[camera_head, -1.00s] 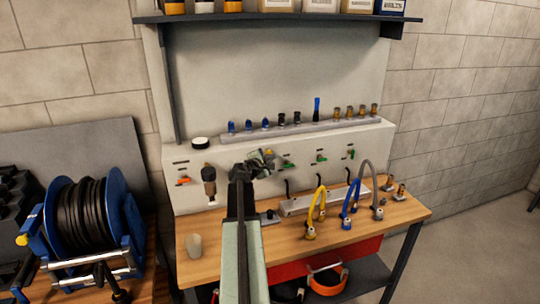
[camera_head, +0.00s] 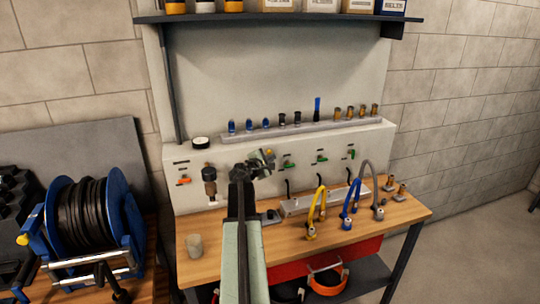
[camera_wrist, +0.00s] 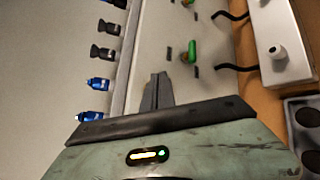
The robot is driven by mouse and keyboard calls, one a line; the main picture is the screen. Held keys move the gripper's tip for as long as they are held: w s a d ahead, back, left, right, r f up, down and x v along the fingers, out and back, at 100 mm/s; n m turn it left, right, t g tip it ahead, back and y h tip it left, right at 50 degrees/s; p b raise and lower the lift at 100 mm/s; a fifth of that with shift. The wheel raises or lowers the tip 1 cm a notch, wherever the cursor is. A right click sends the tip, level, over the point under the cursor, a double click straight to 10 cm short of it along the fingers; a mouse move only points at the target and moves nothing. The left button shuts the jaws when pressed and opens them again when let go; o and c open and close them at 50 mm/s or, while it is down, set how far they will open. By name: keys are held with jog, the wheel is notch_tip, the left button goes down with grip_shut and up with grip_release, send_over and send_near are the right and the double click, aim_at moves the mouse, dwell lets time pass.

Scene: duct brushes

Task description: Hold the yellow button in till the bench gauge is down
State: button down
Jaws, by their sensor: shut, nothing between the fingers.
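My gripper (camera_head: 270,160) is in front of the pale panel at the back of the bench. In the wrist view its dark fingertips (camera_wrist: 157,92) are together and empty, pointing at the panel, with a green lever (camera_wrist: 188,51) beyond them to the right. I cannot make out a yellow button on the panel; my gripper and arm hide part of it. A round, black-rimmed thing with a white face (camera_head: 201,142) sits on the panel's top left and may be the gauge; its reading is too small to tell.
The wooden bench (camera_head: 215,262) bears a grey cup (camera_head: 194,246), a yellow hose loop (camera_head: 313,212) and a blue hose loop (camera_head: 348,205). Fittings stand on a ledge (camera_head: 345,127) above the panel. A blue hose reel (camera_head: 60,225) stands at the left.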

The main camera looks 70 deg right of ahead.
jog(key=shift+d, duration=0.1)
dwell(0.7)
jog(key=shift+w+d, duration=0.25)
jog(key=shift+w, duration=0.05)
jog(key=shift+w+d, duration=0.35)
jog(key=shift+d, duration=0.1)
dwell(0.8)
dwell(1.7)
jog(key=shift+s+a, duration=0.6)
jog(key=shift+a, duration=0.2)
jog(key=shift+s, duration=0.1)
jog(key=s+a, duration=0.1)
jog(key=a, duration=0.1)
jog(key=s+a, duration=0.1)
jog(key=s, duration=0.1)
jog(key=shift+a, duration=0.4)
